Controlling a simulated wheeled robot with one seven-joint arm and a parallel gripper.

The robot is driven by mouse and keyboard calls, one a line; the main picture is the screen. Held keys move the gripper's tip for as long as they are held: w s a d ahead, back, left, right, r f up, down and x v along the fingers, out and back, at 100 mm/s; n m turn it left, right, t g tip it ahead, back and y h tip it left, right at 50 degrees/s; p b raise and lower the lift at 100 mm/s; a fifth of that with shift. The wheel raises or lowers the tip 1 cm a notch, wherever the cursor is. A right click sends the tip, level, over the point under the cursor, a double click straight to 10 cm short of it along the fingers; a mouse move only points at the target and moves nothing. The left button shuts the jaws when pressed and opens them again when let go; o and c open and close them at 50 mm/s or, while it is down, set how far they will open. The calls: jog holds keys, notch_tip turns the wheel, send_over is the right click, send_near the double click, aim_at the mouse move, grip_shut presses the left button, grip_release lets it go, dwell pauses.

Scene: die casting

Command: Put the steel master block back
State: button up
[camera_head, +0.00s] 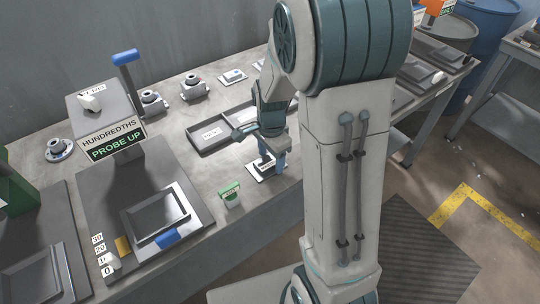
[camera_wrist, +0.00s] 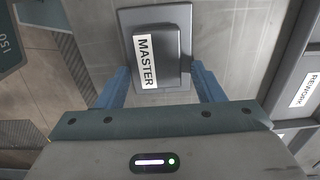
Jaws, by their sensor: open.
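The steel master block (camera_wrist: 170,60) is a dark grey block with a white MASTER label. It sits on a flat grey plate (camera_wrist: 128,18) in the wrist view. In the head view the block (camera_head: 266,165) is partly hidden by my gripper (camera_head: 270,148), and its plate (camera_head: 256,176) lies near the table's front edge. My gripper (camera_wrist: 160,78) is open, with one blue finger on each side of the block's near end. Gaps show between the fingers and the block.
A grey tray (camera_head: 205,146) with labelled compartments lies behind the block. A small green-topped tub (camera_head: 230,194) stands to its left. A gauge labelled PROBE UP (camera_head: 118,140) stands over a dark plate farther left, with a rectangular part (camera_head: 155,213) on it.

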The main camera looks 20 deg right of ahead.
aim_at(271, 159)
notch_tip(271, 159, up, 11)
jog(key=p, duration=0.1)
jog(key=s+a+r+n+t, duration=0.2)
jog(key=s+r+n, duration=0.1)
jog(key=s+n, duration=1.1)
jog(key=shift+r+t, duration=0.3)
jog(key=shift+s, duration=0.1)
jog(key=shift+w+p+v, duration=0.15)
jog(key=shift+p+v, duration=0.5)
jog(key=shift+p, duration=0.05)
jog(key=shift+w+p+v, duration=0.15)
jog(key=shift+p+v, duration=0.5)
jog(key=shift+p, duration=0.05)
jog(key=shift+r, duration=0.1)
